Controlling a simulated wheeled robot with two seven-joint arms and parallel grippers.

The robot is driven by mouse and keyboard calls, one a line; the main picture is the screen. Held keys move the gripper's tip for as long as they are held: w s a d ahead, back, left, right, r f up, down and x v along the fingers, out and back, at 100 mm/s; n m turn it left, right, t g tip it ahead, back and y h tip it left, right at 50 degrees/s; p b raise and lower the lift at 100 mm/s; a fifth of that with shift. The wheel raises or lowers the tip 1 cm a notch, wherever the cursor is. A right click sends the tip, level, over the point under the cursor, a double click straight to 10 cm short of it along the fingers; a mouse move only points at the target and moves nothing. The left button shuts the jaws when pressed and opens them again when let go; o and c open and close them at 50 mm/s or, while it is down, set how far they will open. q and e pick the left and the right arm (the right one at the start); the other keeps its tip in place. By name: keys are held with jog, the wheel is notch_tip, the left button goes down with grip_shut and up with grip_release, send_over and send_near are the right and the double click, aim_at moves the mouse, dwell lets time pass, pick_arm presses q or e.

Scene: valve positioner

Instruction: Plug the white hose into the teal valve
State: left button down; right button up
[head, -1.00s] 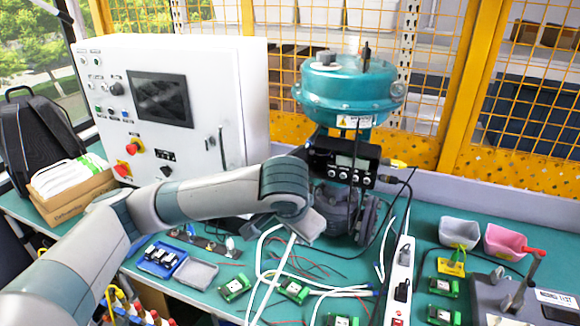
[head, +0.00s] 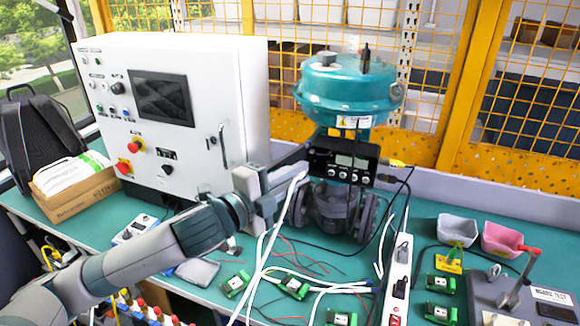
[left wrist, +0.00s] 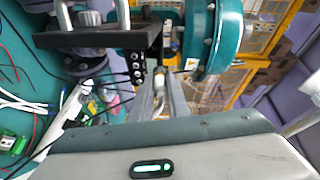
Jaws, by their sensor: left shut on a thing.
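The teal valve (head: 346,88) stands upright at the back middle of the bench, with a black positioner box (head: 343,162) mounted below its teal head. My left gripper (head: 297,172) is shut on the white hose (head: 268,246), just left of the positioner box. The hose runs down from the gripper to the bench. In the left wrist view, the hose end (left wrist: 159,80) shows between the fingers of my left gripper (left wrist: 160,96), close to the black box (left wrist: 98,38) and the teal valve head (left wrist: 226,38). I cannot tell whether the hose end touches the valve. My right gripper is not in view.
A white control cabinet (head: 165,110) stands left of the valve. A white power strip (head: 398,280), green circuit boards (head: 294,285) and loose cables lie on the front bench. A grey bin (head: 458,230) and pink bin (head: 502,239) stand at the right. Yellow mesh fencing is behind.

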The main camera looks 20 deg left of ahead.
pick_arm(q)
jog(key=shift+s+a+r+m+t+h, duration=0.15)
jog(key=shift+s+a+r+t, duration=0.15)
jog(key=shift+r, duration=0.25)
jog(key=shift+s+a+r+m+t+h, duration=0.2)
jog(key=shift+r+t, duration=0.1)
jog(key=shift+r, duration=0.25)
jog(key=shift+w, duration=0.15)
jog(key=shift+w+d+b, duration=0.1)
jog(key=shift+w+b, duration=0.2)
jog(key=shift+w, duration=2.25)
jog(key=shift+w+p, duration=0.2)
jog(key=shift+p, duration=0.3)
dwell(0.5)
